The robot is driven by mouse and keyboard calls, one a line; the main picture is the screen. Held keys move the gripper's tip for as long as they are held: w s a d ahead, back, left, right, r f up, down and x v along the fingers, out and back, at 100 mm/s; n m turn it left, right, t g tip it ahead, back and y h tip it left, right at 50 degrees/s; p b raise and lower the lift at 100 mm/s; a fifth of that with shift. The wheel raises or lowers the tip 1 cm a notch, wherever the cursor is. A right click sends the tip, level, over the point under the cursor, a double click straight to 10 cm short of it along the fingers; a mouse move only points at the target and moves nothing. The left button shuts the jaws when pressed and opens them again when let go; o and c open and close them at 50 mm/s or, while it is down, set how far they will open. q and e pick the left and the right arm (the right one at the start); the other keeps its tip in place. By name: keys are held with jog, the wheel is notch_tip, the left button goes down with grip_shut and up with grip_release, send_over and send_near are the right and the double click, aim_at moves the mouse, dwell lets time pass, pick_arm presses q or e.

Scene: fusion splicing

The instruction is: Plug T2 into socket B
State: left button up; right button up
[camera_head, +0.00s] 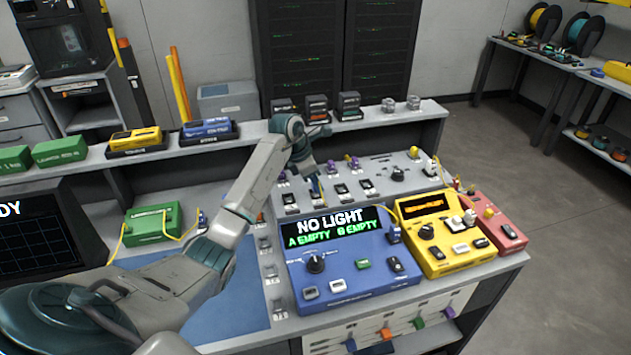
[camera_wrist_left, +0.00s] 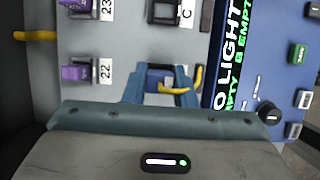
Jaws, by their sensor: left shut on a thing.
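My left gripper (camera_head: 316,188) reaches over the grey panel behind the blue meter. In the left wrist view its fingers (camera_wrist_left: 162,86) are shut on a small blue plug (camera_wrist_left: 158,77) with a yellow lead. No T2 label can be read on it. The blue meter (camera_head: 345,262) shows "NO LIGHT, A EMPTY, B EMPTY" on its screen (camera_head: 335,227). I cannot make out which opening is socket B. A dark socket (camera_wrist_left: 164,11) beside a "C" label lies just beyond the fingers in the left wrist view. My right gripper is not in view.
Purple plugs (camera_wrist_left: 76,74) sit beside labels 22 and 23, left of the fingers. A yellow device (camera_head: 437,262) and a red one (camera_head: 500,236) stand right of the meter. A green box (camera_head: 153,224) with yellow leads stands at left. A raised shelf runs behind.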

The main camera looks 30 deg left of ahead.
pick_arm(q)
jog(key=shift+f+b, duration=0.35)
jog(key=shift+f, duration=0.15)
dwell(0.3)
jog(key=o, duration=1)
jog(key=shift+o, duration=0.2)
jog(key=b+v, duration=0.2)
jog(key=v, duration=0.8)
jog(key=shift+r+b, duration=0.35)
jog(key=shift+r, duration=0.05)
jog(key=shift+a+f, duration=0.1)
